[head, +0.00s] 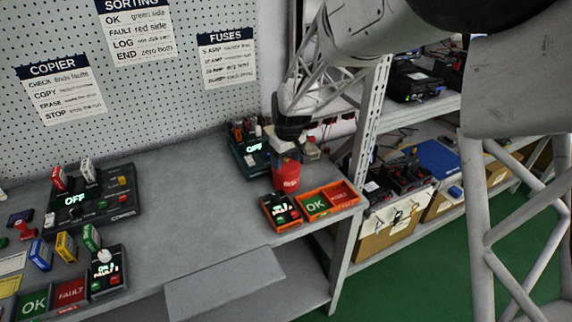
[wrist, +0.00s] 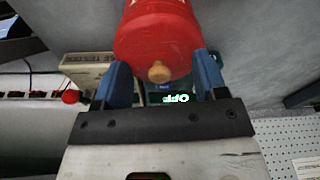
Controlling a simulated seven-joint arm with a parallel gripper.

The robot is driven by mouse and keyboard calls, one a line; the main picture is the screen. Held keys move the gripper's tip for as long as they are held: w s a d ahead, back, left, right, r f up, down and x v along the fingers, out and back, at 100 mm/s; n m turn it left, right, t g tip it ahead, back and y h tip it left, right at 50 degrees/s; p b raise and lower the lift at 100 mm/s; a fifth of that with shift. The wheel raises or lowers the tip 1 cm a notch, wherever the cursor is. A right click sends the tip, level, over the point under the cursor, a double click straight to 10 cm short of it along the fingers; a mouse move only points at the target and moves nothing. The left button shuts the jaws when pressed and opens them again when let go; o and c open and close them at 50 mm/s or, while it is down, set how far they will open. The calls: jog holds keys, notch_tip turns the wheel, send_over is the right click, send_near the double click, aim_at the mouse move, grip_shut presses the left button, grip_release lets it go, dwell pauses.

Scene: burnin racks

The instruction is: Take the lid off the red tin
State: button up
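The red tin (head: 286,178) stands upright on the grey bench, behind the orange tray. In the wrist view the red tin (wrist: 157,32) fills the top middle, and a small tan knob (wrist: 159,72) shows on its near end. I cannot make out the seam between lid and body. My gripper (head: 287,151) is right over the tin in the head view, hiding its top. In the wrist view my gripper (wrist: 162,64) has its blue fingers wide apart, one on each side of the knob, with a gap around it. Nothing is held.
An orange-rimmed tray (head: 333,211) lies in front of the tin. A dark device with an OFF display (head: 254,146) stands just behind and left. Another OFF panel (head: 95,205) is at left. The bench middle (head: 190,190) is clear. A shelf post (head: 362,150) rises at right.

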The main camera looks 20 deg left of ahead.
aim_at(285, 158)
jog(key=shift+s+f, duration=0.1)
jog(key=shift+f, duration=0.15)
jog(key=shift+r, duration=0.45)
jog(key=c, duration=0.6)
notch_tip(285, 158, up, 3)
grip_shut()
jog(key=s+d+r, duration=0.1)
jog(key=s+d, duration=0.7)
jog(key=s, duration=0.5)
jog(key=shift+s+d+r, duration=0.15)
jog(key=shift+d+r, duration=0.05)
jog(key=shift+d, duration=0.2)
